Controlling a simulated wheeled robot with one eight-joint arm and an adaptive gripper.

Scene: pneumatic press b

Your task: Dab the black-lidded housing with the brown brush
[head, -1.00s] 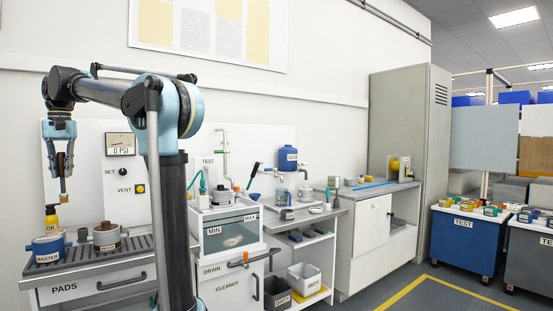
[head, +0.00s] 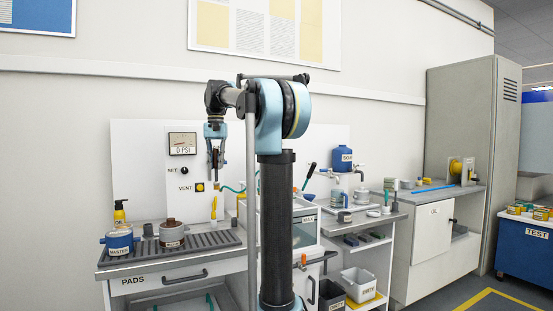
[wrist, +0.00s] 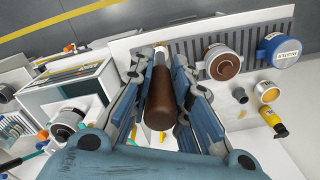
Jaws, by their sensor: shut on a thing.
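My gripper (head: 215,166) is shut on the brown brush (wrist: 159,98), which hangs down with its pale yellow tip (head: 214,207) lowest. In the head view it appears in the air to the right of the brown housing (head: 172,233), apart from everything. In the wrist view, a round housing with a black top (wrist: 68,119) lies left of my fingers, near the glass-fronted tank. It looks like the black-lidded housing, but I cannot be sure. In the head view my arm covers much of that area.
A yellow bottle (head: 119,213) stands behind. The tank (wrist: 75,92), taps and hoses crowd the right.

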